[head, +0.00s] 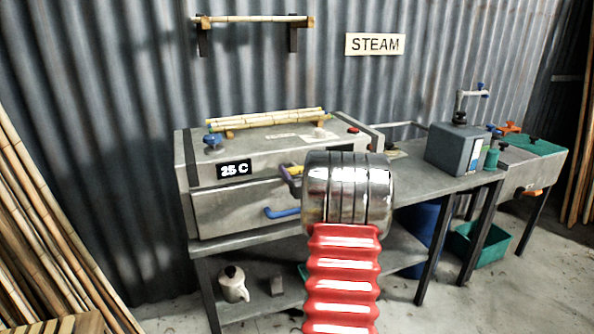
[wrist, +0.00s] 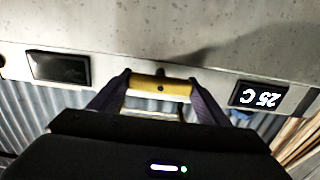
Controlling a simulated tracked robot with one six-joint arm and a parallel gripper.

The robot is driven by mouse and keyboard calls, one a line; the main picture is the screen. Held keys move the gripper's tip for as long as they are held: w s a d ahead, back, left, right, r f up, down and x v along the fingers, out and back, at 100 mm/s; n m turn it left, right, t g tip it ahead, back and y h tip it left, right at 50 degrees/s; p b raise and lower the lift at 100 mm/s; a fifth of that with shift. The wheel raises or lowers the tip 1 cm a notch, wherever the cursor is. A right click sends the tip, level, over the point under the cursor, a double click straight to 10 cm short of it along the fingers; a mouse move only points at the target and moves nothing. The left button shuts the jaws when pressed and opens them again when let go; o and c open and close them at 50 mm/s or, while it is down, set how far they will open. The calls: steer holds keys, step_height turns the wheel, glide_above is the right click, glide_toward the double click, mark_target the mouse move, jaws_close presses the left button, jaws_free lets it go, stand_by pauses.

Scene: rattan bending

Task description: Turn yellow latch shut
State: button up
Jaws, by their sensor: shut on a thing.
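The yellow latch (head: 297,170) is on the front of the grey steam box (head: 240,208), just right of the 25 C display (head: 234,168). In the wrist view the yellow latch (wrist: 146,83) lies across the picture, between the two purple fingers of my gripper (wrist: 160,92). My gripper (head: 290,177) is shut on the latch, one finger at each end. In the head view my arm hides the box's right front and part of the latch. A blue handle (head: 282,213) sits on the box front below the latch.
Bamboo poles (head: 268,119) lie on top of the box, near a blue knob (head: 212,141) and a red button (head: 353,130). A grey tank (head: 456,150) stands on the bench to the right. A white jug (head: 234,285) is on the lower shelf.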

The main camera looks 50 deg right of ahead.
steer(key=shift+w+a+n, duration=0.1)
steer(key=shift+n, duration=1.5)
steer(key=shift+a, duration=0.1)
steer(key=o, duration=1.1)
steer(key=shift+c, duration=0.2)
steer(key=v, duration=1.3)
steer(key=shift+s, duration=0.35)
steer(key=shift+a+f, duration=0.1)
